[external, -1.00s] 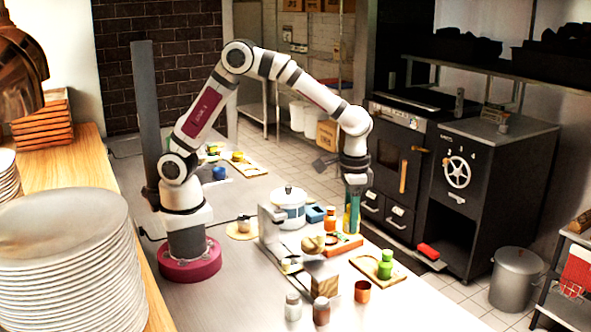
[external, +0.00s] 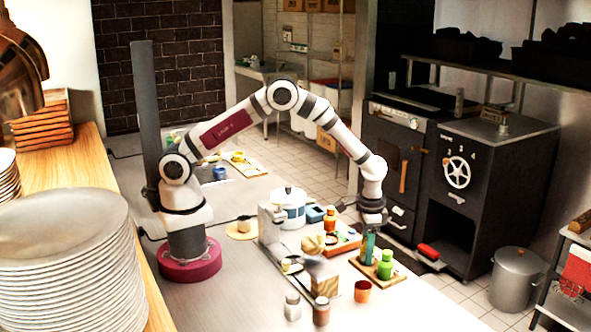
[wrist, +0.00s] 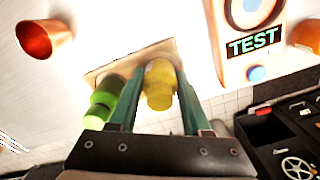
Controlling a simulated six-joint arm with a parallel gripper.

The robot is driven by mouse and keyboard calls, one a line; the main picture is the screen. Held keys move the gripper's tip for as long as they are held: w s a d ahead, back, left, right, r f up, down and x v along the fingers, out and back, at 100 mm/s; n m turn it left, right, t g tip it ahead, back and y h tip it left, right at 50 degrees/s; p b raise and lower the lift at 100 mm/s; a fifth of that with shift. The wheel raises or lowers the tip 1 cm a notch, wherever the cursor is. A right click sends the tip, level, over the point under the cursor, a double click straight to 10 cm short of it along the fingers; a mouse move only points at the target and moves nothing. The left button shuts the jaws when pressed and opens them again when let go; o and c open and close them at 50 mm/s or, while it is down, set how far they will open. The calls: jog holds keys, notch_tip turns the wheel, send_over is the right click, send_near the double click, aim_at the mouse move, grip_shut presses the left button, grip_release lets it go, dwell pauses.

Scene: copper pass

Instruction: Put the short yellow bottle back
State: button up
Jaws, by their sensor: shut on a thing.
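My gripper (external: 368,250) points down over the wooden board (external: 398,281), left of the green bottle (external: 385,265). In the wrist view, the teal fingers of my gripper (wrist: 152,95) are shut on the short yellow bottle (wrist: 159,84). The green bottle (wrist: 103,100) stands beside the left finger, close to it. The wooden board (wrist: 97,76) shows behind both bottles. In the external view the yellow bottle is mostly hidden by the fingers. I cannot tell whether its base touches the board.
A copper cup (external: 362,291) stands in front of the board; it also shows in the wrist view (wrist: 40,38). An orange bottle (external: 330,220), a red-orange tray (external: 347,246) and a white pot (external: 290,207) stand behind and left.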

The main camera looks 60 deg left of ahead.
jog(key=o, duration=1.1)
jog(key=shift+f, duration=0.1)
notch_tip(320, 180, up, 12)
jog(key=shift+r, duration=0.1)
jog(key=shift+s+a+r, duration=0.1)
jog(key=shift+a+r, duration=0.05)
jog(key=shift+r, duration=0.1)
jog(key=s+a+r+y, duration=0.1)
jog(key=s+a+r, duration=0.4)
jog(key=s+a, duration=0.4)
jog(key=s+a+r, duration=0.5)
jog(key=s+a, duration=0.2)
jog(key=a, duration=0.5)
jog(key=s+a+f, duration=0.2)
jog(key=s+a, duration=0.3)
jog(key=s, duration=0.6)
jog(key=shift+s+f+y, duration=0.25)
jog(key=shift+f+y, duration=0.05)
jog(key=shift+y, duration=0.1)
